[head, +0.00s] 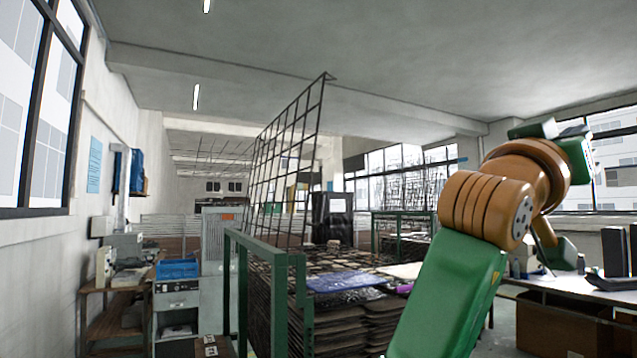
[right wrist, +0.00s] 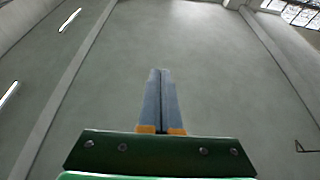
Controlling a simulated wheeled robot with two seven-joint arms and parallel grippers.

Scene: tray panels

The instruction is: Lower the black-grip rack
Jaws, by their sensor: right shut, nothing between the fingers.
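A dark wire-grid rack panel (head: 290,150) stands raised and steeply tilted above a green-framed stand (head: 278,256) in the head view. Its top corner has a small dark end piece; I cannot make out a separate grip. In the right wrist view a small dark angular piece (right wrist: 306,148) shows at the right edge, possibly a corner of the rack. My right gripper (right wrist: 162,72) is shut and empty, with its blue-grey fingers together against the ceiling. In the head view my right arm is right of the rack and apart from it. My left gripper is out of view.
Another green rack stand (head: 405,235) is behind. A grey cabinet (head: 176,305) and a bench stand left. A worktable (head: 585,290) with equipment is at the right.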

